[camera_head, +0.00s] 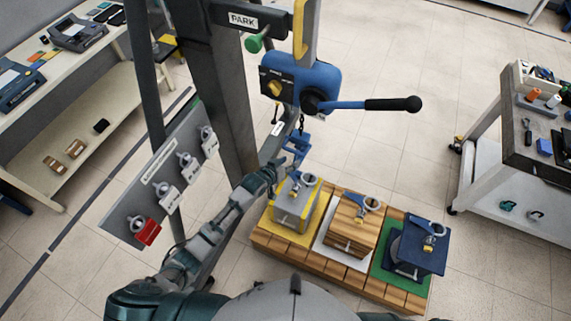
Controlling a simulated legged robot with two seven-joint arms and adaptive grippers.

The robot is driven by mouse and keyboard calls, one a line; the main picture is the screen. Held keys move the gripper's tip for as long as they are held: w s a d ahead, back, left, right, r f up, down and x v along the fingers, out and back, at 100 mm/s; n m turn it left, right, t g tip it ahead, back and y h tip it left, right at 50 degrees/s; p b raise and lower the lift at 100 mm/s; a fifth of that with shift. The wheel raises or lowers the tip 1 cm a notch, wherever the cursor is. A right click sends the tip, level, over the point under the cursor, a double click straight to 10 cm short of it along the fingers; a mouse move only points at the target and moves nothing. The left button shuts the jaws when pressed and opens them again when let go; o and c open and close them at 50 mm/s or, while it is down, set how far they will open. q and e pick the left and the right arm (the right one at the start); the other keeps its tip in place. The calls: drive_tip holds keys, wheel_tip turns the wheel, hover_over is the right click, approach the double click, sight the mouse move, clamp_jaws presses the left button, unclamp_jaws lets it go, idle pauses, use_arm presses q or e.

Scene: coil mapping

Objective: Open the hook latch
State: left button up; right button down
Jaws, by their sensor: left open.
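The blue hook (298,148) hangs on a short dark chain below a blue hoist body (318,80). The hook is small here, and I cannot tell whether its latch is open or shut. My left gripper (281,172) is just below and left of the hook, close to it. It is open; whether it touches the hook cannot be told. My right gripper is not in view.
A lever with a black knob (392,104) sticks out right from the hoist. Below, a wooden pallet (275,246) bears a grey block (297,203), a wooden block (350,224) and a blue block (420,248), each with a ring. A tag board (150,215) stands left.

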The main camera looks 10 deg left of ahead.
use_arm(q)
drive_tip(key=v, duration=1.1)
drive_tip(key=shift+s+a, duration=0.25)
drive_tip(key=shift+s, duration=0.05)
drive_tip(key=shift+r, duration=0.1)
